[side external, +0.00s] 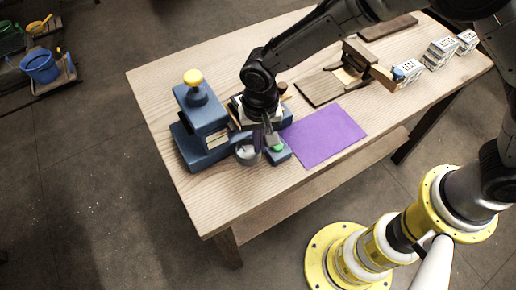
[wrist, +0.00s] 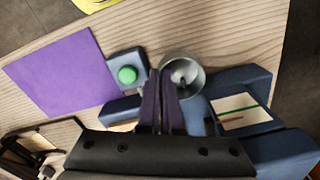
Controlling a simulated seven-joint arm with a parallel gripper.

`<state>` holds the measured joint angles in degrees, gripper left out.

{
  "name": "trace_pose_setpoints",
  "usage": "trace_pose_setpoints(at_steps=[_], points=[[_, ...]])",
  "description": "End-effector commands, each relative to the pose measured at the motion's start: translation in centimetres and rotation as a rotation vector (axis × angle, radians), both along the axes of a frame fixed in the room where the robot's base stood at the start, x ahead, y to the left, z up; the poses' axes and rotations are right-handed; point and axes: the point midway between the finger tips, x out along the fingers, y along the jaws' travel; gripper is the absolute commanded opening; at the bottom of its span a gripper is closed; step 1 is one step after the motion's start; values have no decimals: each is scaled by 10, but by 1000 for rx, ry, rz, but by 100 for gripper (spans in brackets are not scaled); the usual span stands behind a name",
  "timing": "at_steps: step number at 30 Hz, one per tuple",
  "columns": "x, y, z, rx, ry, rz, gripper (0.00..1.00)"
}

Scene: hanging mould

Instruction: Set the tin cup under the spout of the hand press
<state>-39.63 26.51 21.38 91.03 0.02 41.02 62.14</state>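The tin cup (side external: 247,155) is grey metal and stands close to the front of the blue hand press (side external: 205,120), which has a yellow knob on top. In the wrist view I look down into the cup's open mouth (wrist: 184,68). My gripper (wrist: 163,80) has its two dark fingers close together at the cup's near-left rim, with the wall apparently between them. In the side view my gripper (side external: 266,138) is just right of the cup. The press also shows in the wrist view (wrist: 285,150), with a marked pale card. I cannot make out the spout.
A small blue box with a green button (side external: 277,149) sits right of the cup. A purple mat (side external: 323,136) lies flat beyond it. A wooden board and stand (side external: 320,88) and several small boxes (side external: 440,52) are farther right. The table's front edge is near the cup.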

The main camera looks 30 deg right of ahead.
Motion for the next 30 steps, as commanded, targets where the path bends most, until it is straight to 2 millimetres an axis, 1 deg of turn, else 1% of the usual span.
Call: trace_pose_setpoints(at_steps=[3,6,9,20,23,30], points=[[4,3,-10,-1,2,0,0],[3,3,-25,-2,3,0,0],[3,3,-35,-1,1,0,0],[3,3,-38,-1,0,0,0],[3,3,-39,-1,0,0,15],[3,3,-38,0,0,0,15]])
